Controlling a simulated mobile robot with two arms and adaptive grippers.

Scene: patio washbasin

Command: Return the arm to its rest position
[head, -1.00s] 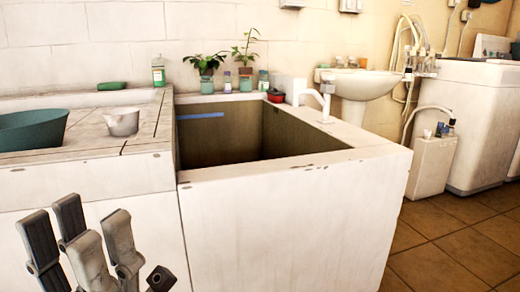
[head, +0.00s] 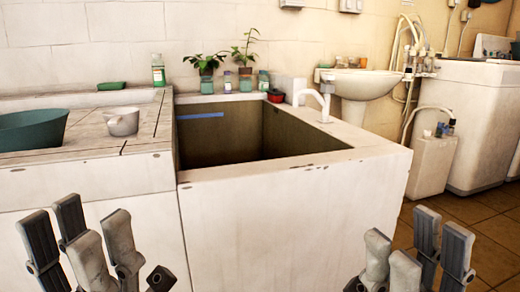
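My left gripper (head: 82,240) is at the bottom left, in front of the white counter's front face. Its fingers stand apart with nothing seen between them. My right gripper (head: 417,255) is at the bottom right, in front of the basin's right front corner. Its fingers also stand apart and appear empty. Both grippers are clear of the washbasin (head: 290,207) and touch nothing that I can see. The lower parts of both arms are cut off by the bottom edge.
A green bowl (head: 30,130) and a small white pot (head: 121,122) stand on the counter (head: 90,178) at left. Tiled floor (head: 480,222) is open at right.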

